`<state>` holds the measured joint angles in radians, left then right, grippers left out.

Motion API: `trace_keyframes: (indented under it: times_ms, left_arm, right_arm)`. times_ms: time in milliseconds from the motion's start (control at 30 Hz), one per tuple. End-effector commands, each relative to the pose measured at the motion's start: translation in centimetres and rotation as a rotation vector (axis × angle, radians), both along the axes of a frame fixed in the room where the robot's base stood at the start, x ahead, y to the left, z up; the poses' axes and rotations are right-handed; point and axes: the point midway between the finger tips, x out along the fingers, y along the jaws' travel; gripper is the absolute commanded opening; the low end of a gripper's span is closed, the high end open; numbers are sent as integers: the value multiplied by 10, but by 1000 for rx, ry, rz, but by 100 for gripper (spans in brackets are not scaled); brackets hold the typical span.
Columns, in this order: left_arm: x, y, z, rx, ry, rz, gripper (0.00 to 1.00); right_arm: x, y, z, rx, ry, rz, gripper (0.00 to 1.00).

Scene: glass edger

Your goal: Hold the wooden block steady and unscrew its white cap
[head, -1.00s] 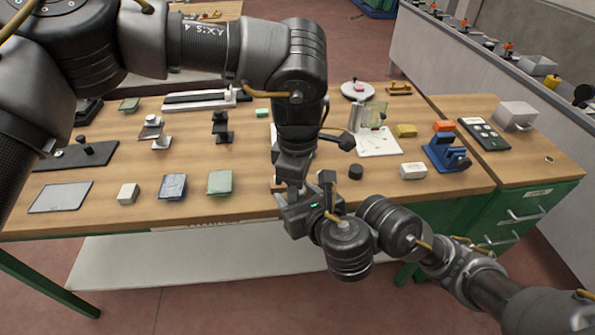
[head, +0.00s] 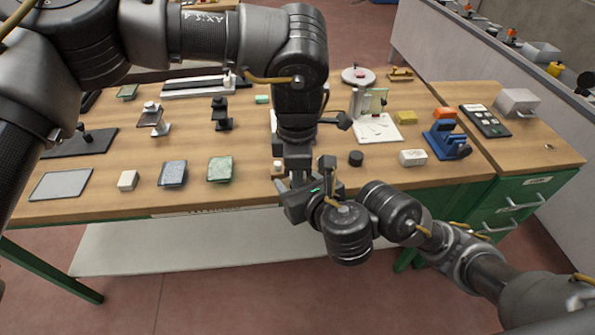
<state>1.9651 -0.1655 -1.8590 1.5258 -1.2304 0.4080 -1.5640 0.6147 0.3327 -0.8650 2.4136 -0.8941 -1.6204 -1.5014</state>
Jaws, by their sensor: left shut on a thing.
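The wooden block (head: 281,186) is mostly hidden behind my grippers near the table's front edge; only a pale sliver shows. A small white piece (head: 277,167), which looks like its cap, shows just left of my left gripper. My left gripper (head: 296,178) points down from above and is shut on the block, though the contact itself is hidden. My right gripper (head: 309,190) comes in from the front right, close against the left one. Its fingertips overlap the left gripper in the picture, so its opening and any touch are unclear.
The wooden table (head: 240,196) holds a black round knob (head: 356,158) and a white block (head: 412,157) to the right. A blue fixture (head: 445,143) stands further right.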

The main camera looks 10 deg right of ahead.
Motion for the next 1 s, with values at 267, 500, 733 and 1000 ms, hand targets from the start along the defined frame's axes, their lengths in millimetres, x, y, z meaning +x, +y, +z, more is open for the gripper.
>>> trace_keyframes:
  times_ms: [267,500,733,1000]
  left_arm:
    - [0,0,0,-1,0,6,36]
    - [0,0,0,-1,1,5,55]
    - [-1,-1,4,-1,2,3,55]
    - [-1,-1,37,-3,0,2,55]
  right_arm:
    - [0,0,0,0,0,0,0]
    - [0,0,0,1,0,-1,0]
    - [1,-1,0,0,0,-3,0]
    - [1,-1,0,-1,1,-2,0]
